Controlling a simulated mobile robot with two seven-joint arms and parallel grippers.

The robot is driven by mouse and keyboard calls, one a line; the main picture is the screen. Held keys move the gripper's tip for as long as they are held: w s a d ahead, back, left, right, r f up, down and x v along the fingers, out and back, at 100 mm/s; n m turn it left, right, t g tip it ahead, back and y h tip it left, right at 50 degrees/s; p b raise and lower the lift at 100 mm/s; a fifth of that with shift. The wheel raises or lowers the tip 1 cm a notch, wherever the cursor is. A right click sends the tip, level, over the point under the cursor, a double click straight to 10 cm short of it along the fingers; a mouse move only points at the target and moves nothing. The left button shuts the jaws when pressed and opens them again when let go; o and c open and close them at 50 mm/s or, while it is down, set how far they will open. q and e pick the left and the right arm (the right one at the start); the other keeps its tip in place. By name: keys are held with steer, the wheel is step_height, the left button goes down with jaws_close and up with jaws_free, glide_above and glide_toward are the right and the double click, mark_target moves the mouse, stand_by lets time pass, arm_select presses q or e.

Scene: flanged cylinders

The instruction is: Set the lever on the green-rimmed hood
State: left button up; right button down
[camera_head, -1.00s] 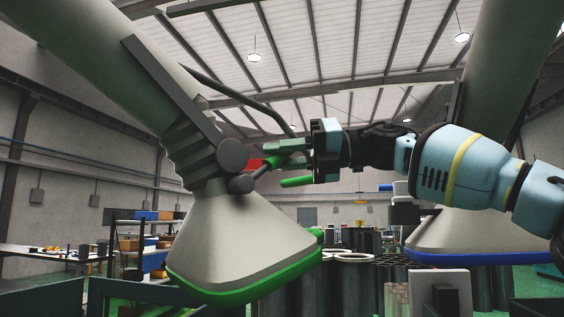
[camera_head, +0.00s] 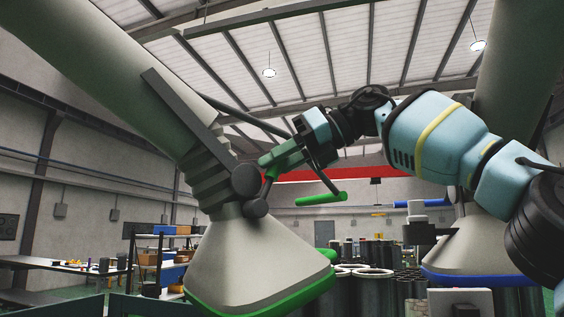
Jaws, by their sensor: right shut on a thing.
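The green-rimmed hood (camera_head: 238,255) hangs at centre-left from a thick pale arm, with its green rim (camera_head: 300,297) near the bottom edge. Dark round knobs sit at its neck. The lever (camera_head: 269,185) is a thin dark rod rising steeply from the lower knob to a green grip. My right gripper (camera_head: 284,155) is shut on that grip, and its fingers partly hide it. A separate green handle (camera_head: 320,198) on a dark bent bar hangs just below and right of my right gripper. My left gripper is out of view.
A blue-rimmed hood (camera_head: 475,262) with a blue handle (camera_head: 421,203) hangs at the right. Several dark flanged cylinders (camera_head: 368,290) stand below, between the hoods. A workbench (camera_head: 55,266) and shelves with bins are at the left. A red beam crosses behind.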

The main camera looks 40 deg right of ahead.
stand_by(0.4)
steer(key=c, duration=1.2)
jaws_free()
steer(key=shift+c, duration=0.2)
steer(key=shift+r, duration=0.1)
steer(key=v, duration=0.7)
steer(key=shift+s+d, duration=0.2)
steer(key=shift+s, duration=0.05)
steer(key=shift+r, duration=0.1)
